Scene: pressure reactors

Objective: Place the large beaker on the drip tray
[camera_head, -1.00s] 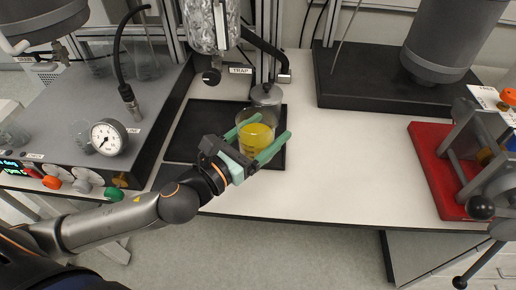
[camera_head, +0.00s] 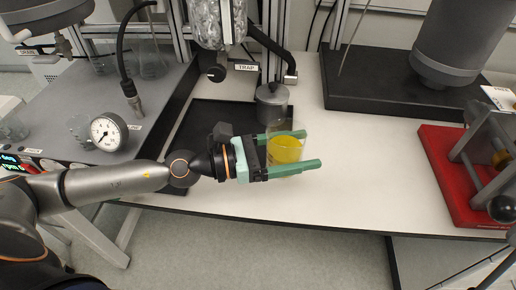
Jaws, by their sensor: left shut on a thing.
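The large beaker (camera_head: 286,151) is clear glass with yellow liquid in it. It stands upright between the fingers of my left gripper (camera_head: 291,152), which is shut on it. The black drip tray (camera_head: 206,116) lies flat on the white bench to the left, partly hidden by my left gripper. The beaker shows at the tray's right edge; whether it is above the surface or touching it I cannot tell. My right gripper is not in view.
A grey trap vessel (camera_head: 272,98) stands just behind the beaker. A pressure gauge (camera_head: 108,132) sits on the grey unit at left. A red-based press (camera_head: 450,180) stands at right. The white bench (camera_head: 365,165) between is clear.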

